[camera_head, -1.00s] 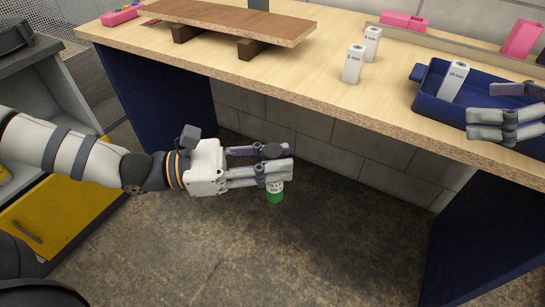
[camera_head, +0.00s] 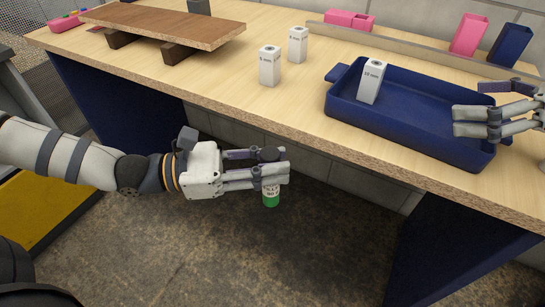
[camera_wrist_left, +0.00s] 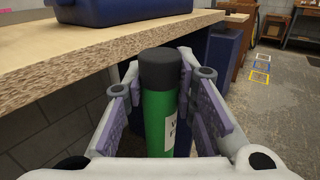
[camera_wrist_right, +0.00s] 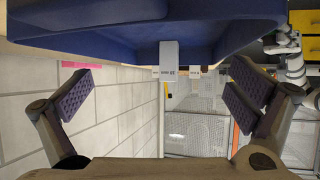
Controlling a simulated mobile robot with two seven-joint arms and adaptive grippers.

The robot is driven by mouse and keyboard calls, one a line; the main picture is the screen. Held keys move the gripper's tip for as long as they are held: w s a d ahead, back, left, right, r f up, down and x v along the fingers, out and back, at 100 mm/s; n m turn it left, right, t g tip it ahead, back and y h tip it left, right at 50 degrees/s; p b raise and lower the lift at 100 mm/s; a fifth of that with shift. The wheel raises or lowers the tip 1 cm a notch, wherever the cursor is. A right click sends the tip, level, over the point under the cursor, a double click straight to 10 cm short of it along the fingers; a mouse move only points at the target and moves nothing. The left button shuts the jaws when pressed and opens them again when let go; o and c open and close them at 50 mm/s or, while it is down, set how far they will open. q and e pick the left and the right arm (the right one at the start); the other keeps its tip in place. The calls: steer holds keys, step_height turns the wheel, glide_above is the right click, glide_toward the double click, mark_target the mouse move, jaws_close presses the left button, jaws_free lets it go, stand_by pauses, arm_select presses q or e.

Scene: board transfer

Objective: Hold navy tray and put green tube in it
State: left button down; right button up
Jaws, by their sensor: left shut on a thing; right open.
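The green tube (camera_head: 271,197) has a black cap and a white label. My left gripper (camera_head: 280,165) is shut on it and holds it upright in front of the table edge, below the tabletop. The left wrist view shows the tube (camera_wrist_left: 158,115) between the fingers. My right gripper (camera_head: 470,104) is open at the tray's right end. The right wrist view shows the tray (camera_wrist_right: 100,40) ahead of the spread fingers; I cannot tell whether they touch it.
Two white blocks (camera_head: 270,66) (camera_head: 298,44) stand left of the tray. A brown board (camera_head: 165,24) rests on dark supports at the back left. Pink bins (camera_head: 349,19) (camera_head: 468,35) and a navy bin (camera_head: 510,44) stand behind the rail. The front table edge (camera_head: 270,130) lies above the tube.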

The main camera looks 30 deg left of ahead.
mark_target(412, 115)
arm_select(q)
steer(key=shift+n+y, duration=0.3)
steer(key=shift+n, duration=0.1)
steer(key=f, duration=0.2)
steer(key=f+b, duration=0.1)
steer(key=f, duration=0.1)
steer(key=f+b, duration=0.1)
steer(key=shift+s+f, duration=0.25)
steer(key=shift+f, duration=0.15)
arm_select(e)
steer(key=x, duration=0.8)
steer(key=shift+s+d+f, duration=0.15)
steer(key=shift+f, duration=0.1)
arm_select(q)
steer(key=shift+f+g, duration=0.25)
steer(key=shift+g, duration=0.05)
arm_select(e)
steer(key=shift+w+a, duration=0.2)
steer(key=shift+a, duration=0.25)
steer(key=shift+r, duration=0.1)
